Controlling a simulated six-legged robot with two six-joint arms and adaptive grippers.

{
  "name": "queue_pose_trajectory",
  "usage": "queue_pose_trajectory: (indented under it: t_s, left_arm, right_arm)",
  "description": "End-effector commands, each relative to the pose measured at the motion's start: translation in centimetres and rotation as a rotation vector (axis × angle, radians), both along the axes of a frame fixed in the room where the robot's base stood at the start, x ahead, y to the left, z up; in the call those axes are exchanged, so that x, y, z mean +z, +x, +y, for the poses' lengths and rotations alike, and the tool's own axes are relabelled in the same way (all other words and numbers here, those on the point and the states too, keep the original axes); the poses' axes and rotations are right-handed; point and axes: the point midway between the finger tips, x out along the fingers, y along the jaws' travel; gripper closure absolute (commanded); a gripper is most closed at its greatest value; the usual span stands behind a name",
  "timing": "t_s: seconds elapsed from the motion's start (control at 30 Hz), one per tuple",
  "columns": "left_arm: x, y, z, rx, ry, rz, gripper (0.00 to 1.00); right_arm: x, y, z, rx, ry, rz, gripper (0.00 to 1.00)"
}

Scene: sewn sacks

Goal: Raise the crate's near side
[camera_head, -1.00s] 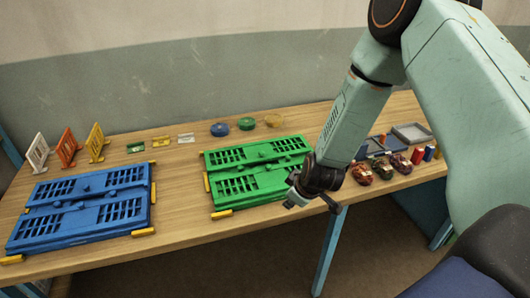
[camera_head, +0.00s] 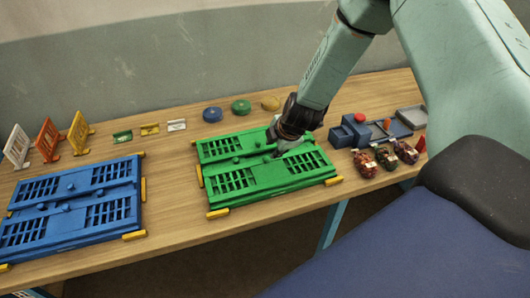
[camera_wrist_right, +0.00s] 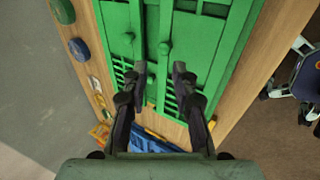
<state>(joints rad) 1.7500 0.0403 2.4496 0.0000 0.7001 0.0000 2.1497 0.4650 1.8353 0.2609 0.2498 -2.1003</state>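A green crate (camera_head: 240,183) lies folded flat on the table, its slatted panels and small knobs facing up. A blue crate (camera_head: 74,208) lies folded flat to its left. My right gripper (camera_head: 274,150) is over the right part of the green crate, near its middle seam, and hides some of it. In the right wrist view the two fingers (camera_wrist_right: 160,72) are apart over the green panels (camera_wrist_right: 211,40), with nothing held. Whether the fingers touch the crate I cannot tell. My left gripper is out of view.
Yellow corner blocks (camera_head: 218,213) sit around both crates. Behind stand white, orange and yellow frames (camera_head: 78,133), small coloured blocks (camera_head: 150,129) and round discs (camera_head: 241,106). To the right are a blue-grey fixture (camera_head: 350,134), several patterned sacks (camera_head: 386,158) and a grey tray (camera_head: 412,117).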

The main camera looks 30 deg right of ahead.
Motion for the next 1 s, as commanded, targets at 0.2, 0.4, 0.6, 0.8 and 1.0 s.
queue_pose_trajectory:
  t_s: [0.2,0.4,0.6,0.8,1.0]
  left_arm:
    - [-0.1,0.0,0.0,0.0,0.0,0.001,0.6]
    - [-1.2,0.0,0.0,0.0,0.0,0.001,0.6]
    - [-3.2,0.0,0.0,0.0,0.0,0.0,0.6]
    - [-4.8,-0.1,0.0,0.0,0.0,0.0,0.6]
    - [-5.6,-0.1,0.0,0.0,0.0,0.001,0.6]
  right_arm:
    - [-0.2,-0.4,0.2,0.1,-0.049,0.013,0.73]
    - [-1.6,0.4,0.2,0.109,-0.057,0.012,0.73]
    - [-4.0,1.7,0.0,0.109,-0.056,0.012,0.73]
    - [-5.9,3.0,-0.1,0.109,-0.056,0.012,0.73]
    - [-6.8,3.7,-0.1,0.108,-0.054,0.012,0.73]
